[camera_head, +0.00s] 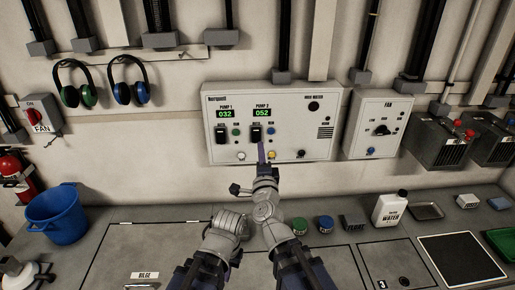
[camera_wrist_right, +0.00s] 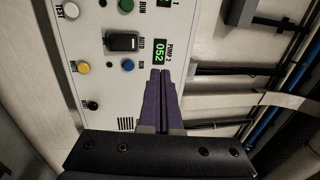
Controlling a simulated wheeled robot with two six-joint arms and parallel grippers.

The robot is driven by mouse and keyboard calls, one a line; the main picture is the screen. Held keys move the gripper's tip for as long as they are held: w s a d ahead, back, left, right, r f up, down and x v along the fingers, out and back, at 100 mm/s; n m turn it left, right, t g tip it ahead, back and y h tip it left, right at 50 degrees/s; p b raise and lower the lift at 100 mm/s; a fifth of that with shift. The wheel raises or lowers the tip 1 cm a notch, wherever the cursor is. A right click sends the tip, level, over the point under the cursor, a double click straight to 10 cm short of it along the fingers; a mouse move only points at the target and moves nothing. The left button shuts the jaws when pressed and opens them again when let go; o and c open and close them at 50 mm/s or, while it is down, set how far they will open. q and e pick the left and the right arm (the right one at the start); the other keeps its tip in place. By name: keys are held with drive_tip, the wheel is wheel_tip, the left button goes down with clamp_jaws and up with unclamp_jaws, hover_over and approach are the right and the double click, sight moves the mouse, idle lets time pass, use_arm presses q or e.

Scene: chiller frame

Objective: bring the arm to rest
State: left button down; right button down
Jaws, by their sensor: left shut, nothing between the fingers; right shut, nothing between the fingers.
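My right gripper (camera_head: 261,146) has purple fingers pressed together with nothing between them. It points up in front of the lower middle of the pump panel (camera_head: 222,96), below the PUMP 2 switch.
Ear defenders (camera_head: 128,82) hang at left. A blue bucket (camera_head: 56,214) stands on the counter at left. A white bottle (camera_head: 390,209) and green tin (camera_head: 300,226) stand right of my arms. The counter left of my arms is mostly clear.

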drive_tip(key=shift+w, duration=0.1)
drive_tip(key=s+a+f+n+g+y, duration=0.1)
drive_tip(key=s+f+n+g+y, duration=0.1)
drive_tip(key=f+n+g, duration=0.45)
drive_tip(key=s+a+f+n+g+y, duration=0.1)
drive_tip(key=s+f+n+g+y, duration=0.15)
drive_tip(key=f+n, duration=0.6)
drive_tip(key=s+d+f+n+g+h, duration=0.3)
drive_tip(key=s+d+f+g+h, duration=0.2)
drive_tip(key=s+d+f+g, duration=0.7)
drive_tip(key=s+a+r+n, duration=0.1)
drive_tip(key=s+a+n, duration=0.2)
drive_tip(key=s+a, duration=0.4)
drive_tip(key=a, duration=0.3)
drive_tip(key=shift+s+r+n+t+h, duration=0.15)
drive_tip(key=shift+s+n+t+h, duration=0.2)
drive_tip(key=shift+n+t, duration=0.05)
